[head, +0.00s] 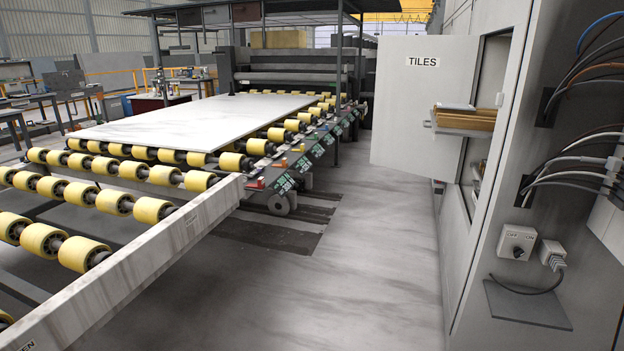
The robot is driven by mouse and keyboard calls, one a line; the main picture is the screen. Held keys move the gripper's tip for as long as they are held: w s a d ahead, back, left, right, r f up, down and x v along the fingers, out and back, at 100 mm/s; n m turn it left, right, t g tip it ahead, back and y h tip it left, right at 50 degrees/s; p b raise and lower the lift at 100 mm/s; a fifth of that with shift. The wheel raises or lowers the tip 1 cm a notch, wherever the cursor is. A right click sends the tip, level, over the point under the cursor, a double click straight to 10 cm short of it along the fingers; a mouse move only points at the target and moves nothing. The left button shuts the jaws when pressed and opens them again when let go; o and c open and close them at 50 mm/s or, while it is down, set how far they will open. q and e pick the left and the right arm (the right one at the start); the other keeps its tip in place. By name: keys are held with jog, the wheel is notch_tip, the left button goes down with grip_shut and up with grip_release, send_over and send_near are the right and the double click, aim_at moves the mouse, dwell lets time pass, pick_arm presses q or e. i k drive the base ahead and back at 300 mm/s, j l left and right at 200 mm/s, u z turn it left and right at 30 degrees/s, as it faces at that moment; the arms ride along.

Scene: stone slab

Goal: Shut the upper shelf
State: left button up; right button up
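A tall grey cabinet (505,130) stands at the right. Its white door (410,95), labelled TILES, is swung open toward the left. The upper shelf (447,121) sticks out of the cabinet opening, past its front face, and carries brown flat tiles (467,117). A small light tab shows at the shelf's front, near the door. Deeper in the opening, a lower shelf area (476,181) is partly hidden by the cabinet edge. Neither of my grippers shows in the head view.
A roller conveyor with yellow rollers (163,175) and a light side rail (150,258) fills the left; a white slab (205,116) lies on it. Cables (575,170) and a switch box (516,243) are on the right. The floor (375,250) between is clear.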

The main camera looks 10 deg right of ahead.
aim_at(481, 124)
jog(key=i+z, duration=0.2)
jog(key=i, duration=0.2)
jog(key=i+j+z, duration=0.25)
jog(key=i, duration=0.15)
jog(key=i+j+z, duration=0.2)
jog(key=i, duration=0.2)
jog(key=i+j+z, duration=0.65)
jog(key=i+z, duration=0.15)
jog(key=z, duration=0.15)
jog(key=i+z, duration=0.15)
jog(key=z, duration=0.2)
jog(key=i+j+z, duration=0.5)
jog(key=i+j, duration=0.25)
